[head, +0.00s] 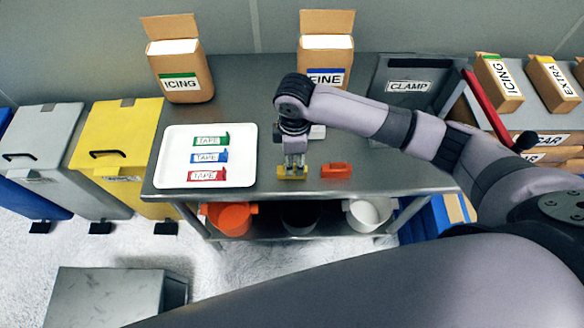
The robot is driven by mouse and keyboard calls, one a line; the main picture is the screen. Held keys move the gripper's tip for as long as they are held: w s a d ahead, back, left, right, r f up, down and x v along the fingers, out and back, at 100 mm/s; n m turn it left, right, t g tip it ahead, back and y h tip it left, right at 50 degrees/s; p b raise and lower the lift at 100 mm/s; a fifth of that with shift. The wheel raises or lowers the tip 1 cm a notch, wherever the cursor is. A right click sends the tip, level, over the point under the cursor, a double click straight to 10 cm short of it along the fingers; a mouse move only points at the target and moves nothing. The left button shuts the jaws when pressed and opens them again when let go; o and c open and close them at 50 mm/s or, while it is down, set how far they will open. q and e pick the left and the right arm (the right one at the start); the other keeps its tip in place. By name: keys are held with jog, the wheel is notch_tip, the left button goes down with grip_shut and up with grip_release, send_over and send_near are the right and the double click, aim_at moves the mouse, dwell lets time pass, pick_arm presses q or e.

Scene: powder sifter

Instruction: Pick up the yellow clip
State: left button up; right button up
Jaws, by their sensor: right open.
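The yellow clip (292,176) lies on the grey metal table (245,200), near its front edge and right of the white tray. My right gripper (293,167) points straight down just above the yellow clip, with its fingertips at or around the clip's top. It is open; whether the fingertips touch the clip cannot be told. An orange-red clip (336,170) lies on the table just to the right of the yellow one. My left gripper is not in view.
A white tray (165,180) holds green, blue and red tape pieces. Boxes (181,75) and (326,50), marked with labels, stand at the back. A grey CLAMP bin (408,100) is at the right. Bowls (232,217) sit on the lower shelf. The table's front strip is clear.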

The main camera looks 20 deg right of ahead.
aim_at(295, 165)
jog(key=shift+d+f+p, duration=0.15)
jog(key=shift+f+p, duration=0.55)
jog(key=shift+f, duration=2.25)
jog(key=shift+c, duration=0.5)
grip_shut()
